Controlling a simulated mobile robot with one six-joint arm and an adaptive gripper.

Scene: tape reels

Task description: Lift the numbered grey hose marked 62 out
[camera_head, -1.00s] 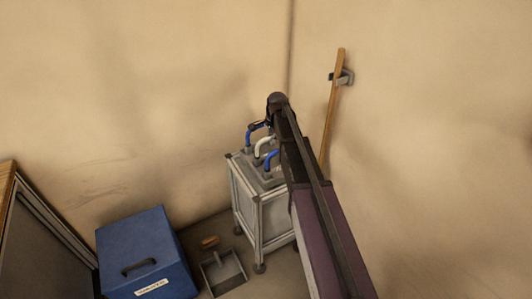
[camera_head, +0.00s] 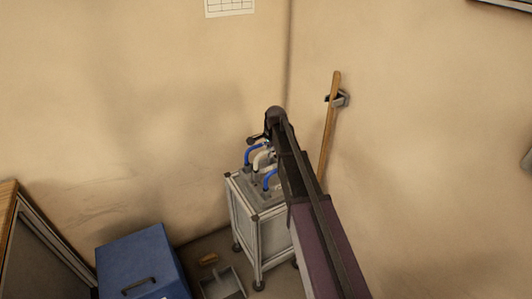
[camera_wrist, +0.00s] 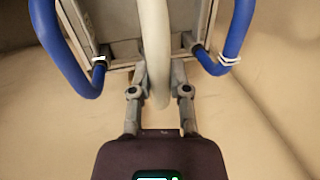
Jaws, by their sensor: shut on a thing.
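The pale grey hose (camera_head: 262,159) arches up from the top of a grey cabinet (camera_head: 239,207); in the wrist view it runs down the middle (camera_wrist: 153,40). My gripper (camera_wrist: 161,80) is shut on this hose, with one finger on each side of it. In the head view my arm partly covers the gripper and cabinet top. A blue hose (camera_head: 250,152) curves on the left and another blue hose (camera_head: 268,179) on the right. They also show in the wrist view, at left (camera_wrist: 62,55) and right (camera_wrist: 238,35). I cannot read a 62 on any hose.
Walls stand close behind and right of the cabinet. A wooden handle (camera_head: 329,120) leans in a wall clip (camera_head: 341,98). A blue box (camera_head: 139,260), a dustpan (camera_head: 222,284) and a brush (camera_head: 208,258) are on the floor to the left.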

